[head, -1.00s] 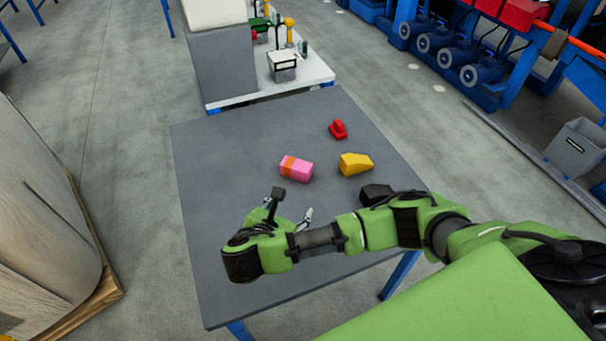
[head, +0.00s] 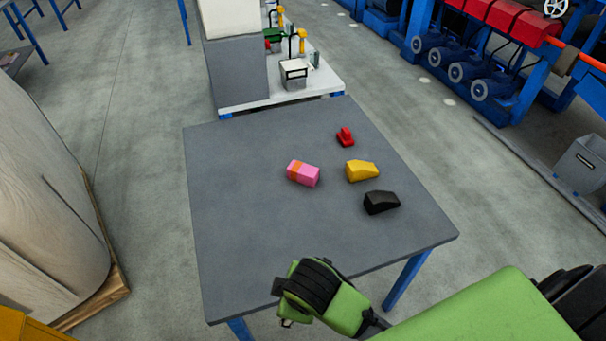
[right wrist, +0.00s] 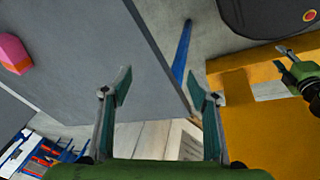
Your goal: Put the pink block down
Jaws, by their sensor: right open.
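The pink block (head: 309,176), with an orange band near one end, lies on the grey table (head: 240,220), left of the yellow block (head: 362,171). It also shows at the left edge of the right wrist view (right wrist: 14,54). My right gripper (right wrist: 160,74) is open and empty, its fingers apart near the table's edge, away from the pink block. In the head view my right arm is folded at the bottom and its fingers are hidden. A green gripper, seemingly my left, shows at the right edge of the right wrist view (right wrist: 288,65); its opening is unclear.
A red block (head: 345,138) and a black block (head: 381,202) also lie on the table's right part. The table's left and front are clear. A white-topped bench (head: 275,98) with tools stands behind. A large wooden roll (head: 50,220) stands at the left.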

